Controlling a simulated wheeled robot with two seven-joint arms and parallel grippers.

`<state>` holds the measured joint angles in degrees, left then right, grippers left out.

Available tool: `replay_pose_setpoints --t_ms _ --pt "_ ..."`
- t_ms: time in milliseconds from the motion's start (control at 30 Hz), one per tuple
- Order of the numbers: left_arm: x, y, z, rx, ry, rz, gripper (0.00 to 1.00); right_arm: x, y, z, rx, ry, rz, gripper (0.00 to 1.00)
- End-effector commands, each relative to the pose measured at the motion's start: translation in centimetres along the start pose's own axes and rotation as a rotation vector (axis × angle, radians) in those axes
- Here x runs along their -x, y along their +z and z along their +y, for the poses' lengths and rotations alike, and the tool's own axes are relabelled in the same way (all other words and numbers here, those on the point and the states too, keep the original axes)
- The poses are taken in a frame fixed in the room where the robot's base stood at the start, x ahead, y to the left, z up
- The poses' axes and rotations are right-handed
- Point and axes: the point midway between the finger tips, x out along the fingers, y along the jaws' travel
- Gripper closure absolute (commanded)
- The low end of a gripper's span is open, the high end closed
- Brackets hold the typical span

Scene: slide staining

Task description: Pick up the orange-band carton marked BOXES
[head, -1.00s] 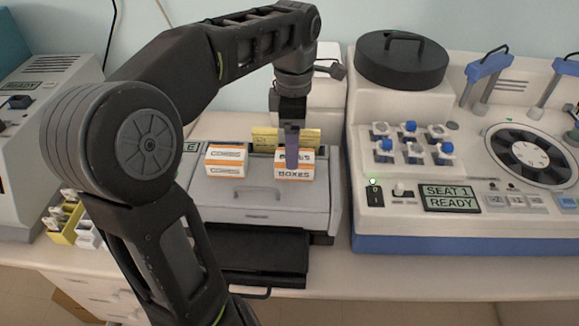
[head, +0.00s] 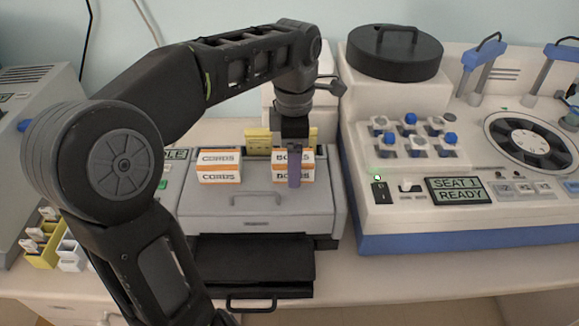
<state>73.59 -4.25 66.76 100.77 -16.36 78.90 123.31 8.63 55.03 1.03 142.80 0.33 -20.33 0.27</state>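The orange-band carton marked BOXES (head: 306,175) stands on the grey lid of a machine, right of centre in the head view. My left gripper (head: 294,180) comes down from above, with a purple-grey finger across the middle of the carton's top and front, hiding part of the label. My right gripper is not in view.
A similar orange-band carton, its label looking like CORDS (head: 219,176), stands to the left on the same lid (head: 255,200). Yellow cards (head: 258,141) stand behind. A white machine with a SEAT 1 READY display (head: 457,190) is close on the right.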

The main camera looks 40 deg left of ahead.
Motion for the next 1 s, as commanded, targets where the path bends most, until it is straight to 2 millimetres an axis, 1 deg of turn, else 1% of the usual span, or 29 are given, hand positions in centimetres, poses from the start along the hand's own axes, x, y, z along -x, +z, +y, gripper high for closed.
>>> replay_pose_setpoints --t_ms 400,1000 --pt "0.02 -0.04 0.01 0.000 -0.001 0.000 0.25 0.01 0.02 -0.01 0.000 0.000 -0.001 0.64" --pt "0.02 -0.05 0.02 0.000 -0.001 0.000 0.74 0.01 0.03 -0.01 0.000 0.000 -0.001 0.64"
